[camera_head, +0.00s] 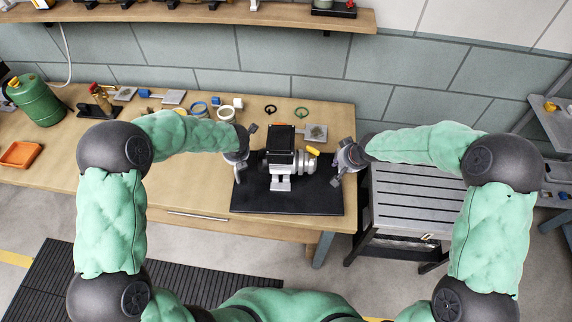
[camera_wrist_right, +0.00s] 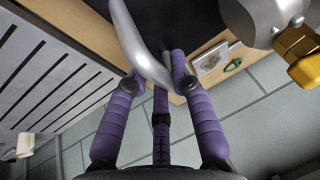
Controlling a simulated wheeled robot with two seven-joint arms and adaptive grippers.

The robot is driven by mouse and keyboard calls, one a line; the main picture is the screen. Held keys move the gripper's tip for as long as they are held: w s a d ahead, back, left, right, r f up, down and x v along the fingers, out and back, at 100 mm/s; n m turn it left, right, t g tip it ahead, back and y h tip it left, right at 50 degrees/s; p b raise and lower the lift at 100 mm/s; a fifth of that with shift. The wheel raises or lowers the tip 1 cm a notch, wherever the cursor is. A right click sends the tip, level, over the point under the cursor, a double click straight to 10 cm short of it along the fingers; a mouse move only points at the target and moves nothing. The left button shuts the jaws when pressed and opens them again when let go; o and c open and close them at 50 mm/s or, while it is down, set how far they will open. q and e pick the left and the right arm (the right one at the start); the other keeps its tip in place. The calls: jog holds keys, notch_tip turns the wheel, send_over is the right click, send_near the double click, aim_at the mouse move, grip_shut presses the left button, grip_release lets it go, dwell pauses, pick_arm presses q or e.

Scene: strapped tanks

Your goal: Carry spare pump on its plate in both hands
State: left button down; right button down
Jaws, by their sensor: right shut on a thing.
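The spare pump (camera_head: 283,158), with a black box and silver body, stands upright on its black plate (camera_head: 260,198) at the right end of the wooden bench. Its silver side and brass fitting (camera_wrist_right: 300,57) show in the right wrist view. My right gripper (camera_head: 347,158) is at the plate's right side. In the wrist view its purple fingers (camera_wrist_right: 157,72) are closed around a grey curved handle (camera_wrist_right: 128,30). My left gripper (camera_head: 241,156) is at the plate's left side, by a grey handle; its fingers are too small to read. I cannot tell whether the plate touches the bench.
A grey slatted table (camera_head: 412,198) stands right of the bench (camera_head: 185,185), its top bare. Several rings, a small plate and fittings lie behind the pump. A green canister (camera_head: 37,101) and orange tray (camera_head: 20,154) are at the far left. A shelf (camera_head: 200,12) runs along the wall.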

notch_tip(320, 180, up, 11)
jog(key=p, duration=1)
jog(key=shift+p, duration=0.35)
jog(key=shift+w, duration=0.1)
dwell(0.6)
